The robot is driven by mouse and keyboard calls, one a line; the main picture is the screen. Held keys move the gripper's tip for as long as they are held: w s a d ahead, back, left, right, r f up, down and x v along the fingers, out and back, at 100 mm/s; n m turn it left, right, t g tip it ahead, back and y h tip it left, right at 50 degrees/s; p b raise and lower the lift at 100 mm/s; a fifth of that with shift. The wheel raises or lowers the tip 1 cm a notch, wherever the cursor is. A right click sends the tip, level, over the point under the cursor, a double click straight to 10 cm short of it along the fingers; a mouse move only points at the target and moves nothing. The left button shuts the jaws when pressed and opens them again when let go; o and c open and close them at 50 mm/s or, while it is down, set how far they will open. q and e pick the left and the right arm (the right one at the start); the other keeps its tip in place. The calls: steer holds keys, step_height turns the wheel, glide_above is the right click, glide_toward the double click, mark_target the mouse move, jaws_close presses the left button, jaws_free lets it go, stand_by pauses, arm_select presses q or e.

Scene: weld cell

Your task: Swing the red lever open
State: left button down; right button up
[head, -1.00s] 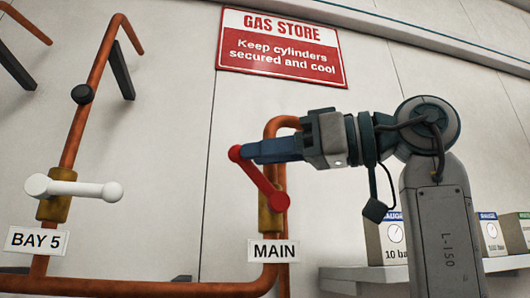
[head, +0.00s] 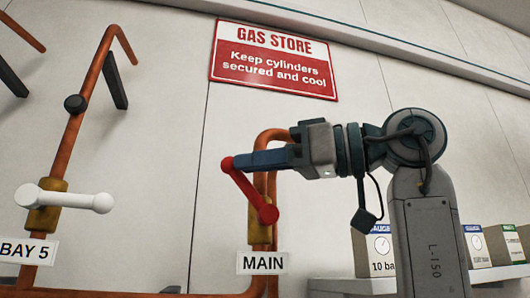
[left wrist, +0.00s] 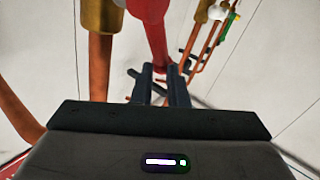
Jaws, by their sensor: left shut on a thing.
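The red lever (head: 248,190) is on the valve above the MAIN label (head: 263,262). Its pivot knob is at the lower right and its free end points up and left, so the lever is tilted. My left gripper (head: 236,163) is shut on the free end, coming from the right with its fingers nearly level. In the left wrist view the red lever (left wrist: 154,35) runs down to between the two dark fingers (left wrist: 161,78). The fingers partly hide the lever's end. My right gripper is not in view.
A white lever (head: 65,197) sits on the BAY 5 valve (head: 44,218) at left. Orange pipes (head: 82,130) run along the wall. A GAS STORE sign (head: 275,58) hangs above. A shelf (head: 335,284) with gauge boxes (head: 378,246) is at lower right.

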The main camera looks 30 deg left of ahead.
arm_select(q)
steer(key=shift+w+a, duration=0.1)
steer(key=shift+w, duration=0.05)
stand_by(0.3)
steer(key=c, duration=1.7)
jaws_free()
steer(key=shift+c, duration=0.2)
steer(key=shift+o, duration=0.3)
steer(key=shift+w+a+f, duration=0.15)
steer(key=shift+w+a, duration=0.2)
steer(key=shift+s+d, duration=0.1)
steer(key=shift+s, duration=0.1)
